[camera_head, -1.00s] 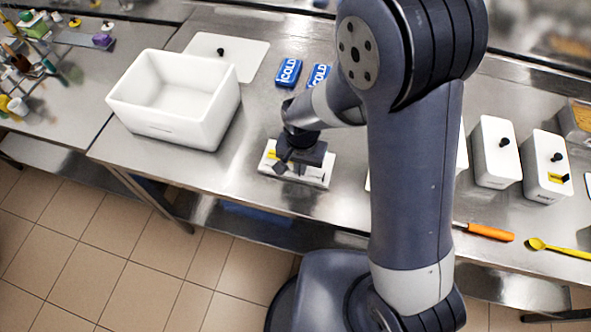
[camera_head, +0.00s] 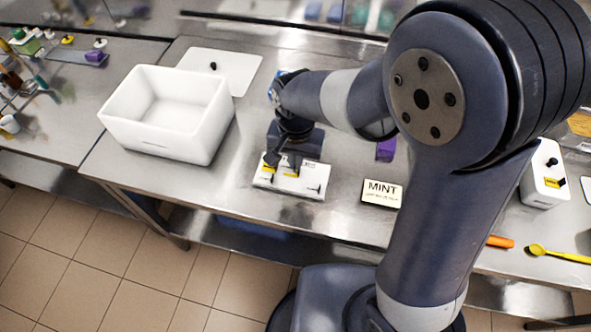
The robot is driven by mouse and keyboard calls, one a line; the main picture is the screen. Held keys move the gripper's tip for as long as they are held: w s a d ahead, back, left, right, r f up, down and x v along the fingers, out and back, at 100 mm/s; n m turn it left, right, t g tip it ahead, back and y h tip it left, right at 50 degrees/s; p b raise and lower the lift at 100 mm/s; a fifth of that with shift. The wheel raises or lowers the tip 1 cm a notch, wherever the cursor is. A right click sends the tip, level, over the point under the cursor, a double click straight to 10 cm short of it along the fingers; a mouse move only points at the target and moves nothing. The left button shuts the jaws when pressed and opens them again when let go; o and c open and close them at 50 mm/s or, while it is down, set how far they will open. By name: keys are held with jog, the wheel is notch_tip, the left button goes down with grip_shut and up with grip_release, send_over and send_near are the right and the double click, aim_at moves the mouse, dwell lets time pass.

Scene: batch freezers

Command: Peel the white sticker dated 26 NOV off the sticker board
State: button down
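The white sticker board (camera_head: 312,183) lies on the steel counter near its front edge, left of the middle. Yellow marks and small dark tabs show on it, but its print is too small to read. I cannot make out which sticker carries 26 NOV. My gripper (camera_head: 282,163) points down at the board's upper left part, and its fingers cover some of the stickers. The fingers look apart, with a yellow patch close to each. I cannot tell whether they touch the board.
An open white box (camera_head: 165,142) stands to the left, with a white lid (camera_head: 238,68) behind it. A MINT card (camera_head: 381,193) and a purple block (camera_head: 386,150) are right of the board. A white tub (camera_head: 541,188), an orange handle (camera_head: 500,241) and a yellow spoon (camera_head: 560,254) are farther right.

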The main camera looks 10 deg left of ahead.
notch_tip(320, 180, up, 2)
jog(key=shift+r, duration=0.1)
jog(key=shift+r+p, duration=2.4)
jog(key=shift+r, duration=0.45)
